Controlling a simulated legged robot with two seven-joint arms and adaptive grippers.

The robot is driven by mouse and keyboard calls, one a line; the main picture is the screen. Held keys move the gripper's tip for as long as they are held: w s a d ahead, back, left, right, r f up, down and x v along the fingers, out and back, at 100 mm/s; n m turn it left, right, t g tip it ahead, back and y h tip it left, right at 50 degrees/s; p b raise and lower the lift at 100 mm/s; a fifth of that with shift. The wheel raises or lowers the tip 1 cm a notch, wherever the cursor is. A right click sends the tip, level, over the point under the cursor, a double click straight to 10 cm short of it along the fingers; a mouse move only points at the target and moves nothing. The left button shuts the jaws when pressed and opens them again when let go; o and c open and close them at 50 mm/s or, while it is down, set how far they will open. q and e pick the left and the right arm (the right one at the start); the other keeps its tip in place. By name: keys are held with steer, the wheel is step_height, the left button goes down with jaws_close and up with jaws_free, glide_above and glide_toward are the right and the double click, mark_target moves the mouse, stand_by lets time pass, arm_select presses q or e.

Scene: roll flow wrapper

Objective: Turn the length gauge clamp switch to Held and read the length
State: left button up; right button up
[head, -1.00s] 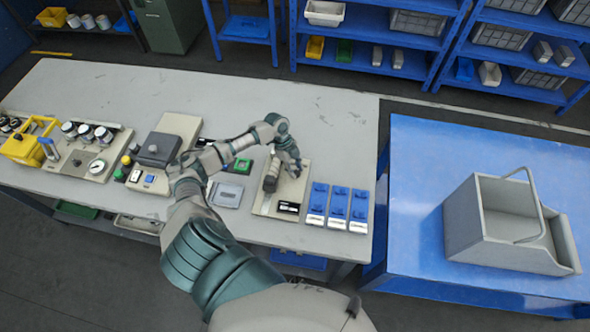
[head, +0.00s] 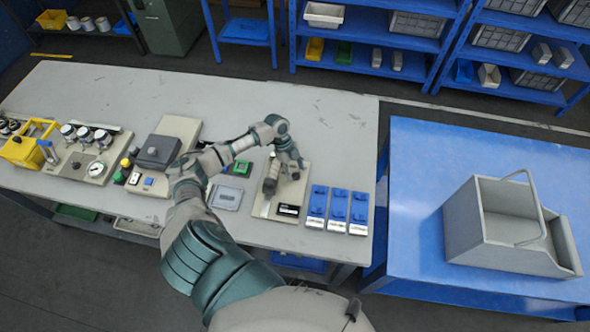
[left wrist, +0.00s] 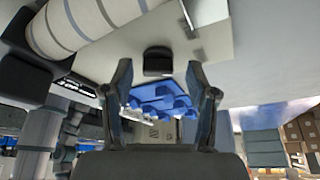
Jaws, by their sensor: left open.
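The length gauge (head: 262,206) is a beige plate near the bench's front edge. It carries a grey cylinder (head: 270,180) and a black display (head: 288,209). The display's digits are too small to read in the head view; in the left wrist view the display (left wrist: 75,88) shows at an angle, its text illegible. A black knob (left wrist: 158,60), apparently the clamp switch, appears between my left fingers in the wrist view. Its setting cannot be read. My left gripper (head: 295,170) is open over the plate, right of the cylinder; contact with the knob cannot be told. My right gripper is out of view.
Several blue units (head: 337,205) stand just right of the gauge. A grey device (head: 228,196) and a green-topped block (head: 239,168) lie to its left, near my forearm. A blue table (head: 420,160) with a grey caddy (head: 500,262) stands at right. The bench behind is clear.

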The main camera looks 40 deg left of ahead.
arm_select(q)
steer(key=v, duration=1.2)
steer(key=shift+w, duration=0.1)
